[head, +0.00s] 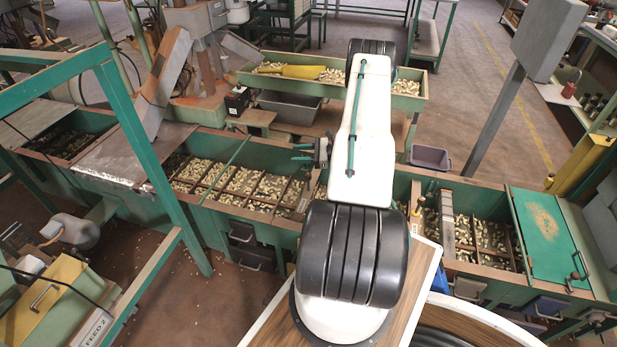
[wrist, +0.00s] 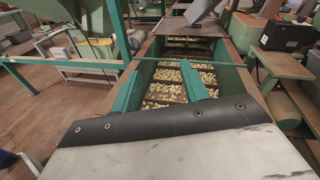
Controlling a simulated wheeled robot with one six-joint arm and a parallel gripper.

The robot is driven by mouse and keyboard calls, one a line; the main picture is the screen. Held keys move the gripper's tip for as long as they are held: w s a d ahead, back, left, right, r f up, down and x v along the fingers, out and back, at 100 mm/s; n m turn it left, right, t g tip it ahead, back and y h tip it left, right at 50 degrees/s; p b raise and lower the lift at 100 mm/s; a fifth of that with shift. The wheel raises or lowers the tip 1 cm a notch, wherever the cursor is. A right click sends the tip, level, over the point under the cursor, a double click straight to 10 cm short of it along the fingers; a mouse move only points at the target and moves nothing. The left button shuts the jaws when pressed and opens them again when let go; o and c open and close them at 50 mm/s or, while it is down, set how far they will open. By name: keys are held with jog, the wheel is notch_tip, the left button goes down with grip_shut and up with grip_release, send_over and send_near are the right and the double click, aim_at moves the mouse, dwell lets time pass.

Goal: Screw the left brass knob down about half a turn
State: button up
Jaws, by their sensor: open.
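My gripper (head: 300,152) is open and empty in the head view, left of my white arm, its two teal fingers pointing left above the nut hopper (head: 262,210). In the wrist view my gripper (wrist: 162,68) shows its teal fingers spread apart over the hopper's nut-filled compartments.
A green trough of nuts (head: 410,102) with a yellow scoop (head: 305,72) stands behind the hopper. A grey post (head: 492,120) rises at the right. A green frame (head: 150,140) stands at the left. In the wrist view a dark box (wrist: 285,36) sits on a side shelf.

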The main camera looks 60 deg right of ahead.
aim_at(308, 176)
jog(key=s+d+f+m+t+h, duration=0.35)
jog(key=s+f+m+h, duration=0.4)
jog(key=f, duration=0.65)
jog(key=shift+n+y, duration=0.55)
jog(key=shift+y, duration=0.2)
jog(key=w, duration=0.6)
jog(key=c, duration=1)
